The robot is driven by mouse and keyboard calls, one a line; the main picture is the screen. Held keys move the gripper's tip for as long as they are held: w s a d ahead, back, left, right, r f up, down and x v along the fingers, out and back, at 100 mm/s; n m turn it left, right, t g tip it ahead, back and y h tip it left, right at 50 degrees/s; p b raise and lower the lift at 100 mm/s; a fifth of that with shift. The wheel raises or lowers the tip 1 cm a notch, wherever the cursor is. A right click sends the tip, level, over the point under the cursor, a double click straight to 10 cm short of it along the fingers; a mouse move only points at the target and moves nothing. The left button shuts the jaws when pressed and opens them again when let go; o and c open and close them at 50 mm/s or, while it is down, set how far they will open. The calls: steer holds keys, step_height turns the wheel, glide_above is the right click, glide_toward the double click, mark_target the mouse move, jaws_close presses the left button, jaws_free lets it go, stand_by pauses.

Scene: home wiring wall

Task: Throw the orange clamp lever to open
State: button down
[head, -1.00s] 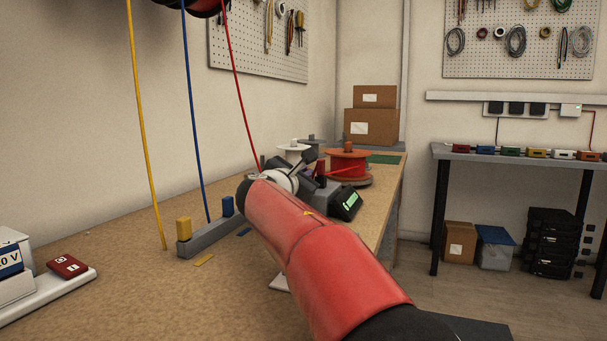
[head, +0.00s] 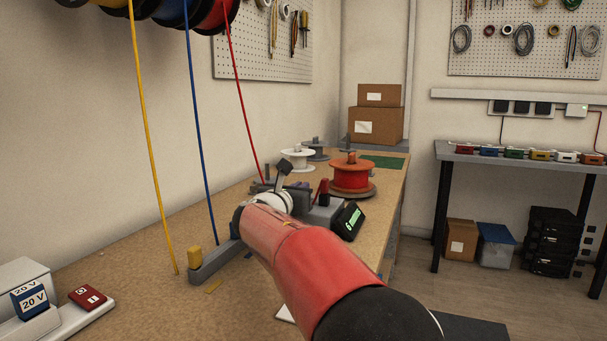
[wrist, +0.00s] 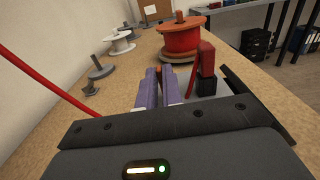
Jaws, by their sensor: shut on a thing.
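In the wrist view my gripper (wrist: 159,80) has its two purple-grey fingers close together, pointing away over the bench. A small orange bit, which I take for the clamp lever (wrist: 158,71), shows between the fingertips; most of it is hidden by the fingers. A red upright block on a black base (wrist: 206,62) stands just right of the fingers.
An orange-red spool (head: 351,176) and a white spool (head: 297,158) stand behind. A red wire (head: 243,105) comes down left of the gripper. Blue (head: 199,120) and yellow (head: 148,140) wires hang farther left. The bench (head: 130,260) is mostly clear at front left.

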steer(key=n+p, duration=0.2)
steer(key=a+p, duration=0.1)
steer(key=shift+w+r+n, duration=0.2)
steer(key=shift+r+n, duration=0.05)
steer(key=shift+n, duration=0.15)
steer(key=n+p, duration=0.1)
steer(key=p, duration=0.1)
steer(key=a+f+n+p, duration=0.1)
steer(key=n+p, duration=0.1)
steer(key=shift+w, duration=0.2)
steer(key=c, duration=1.8)
jaws_free()
steer(key=shift+c, duration=0.2)
step_height(320, 180, up, 20)
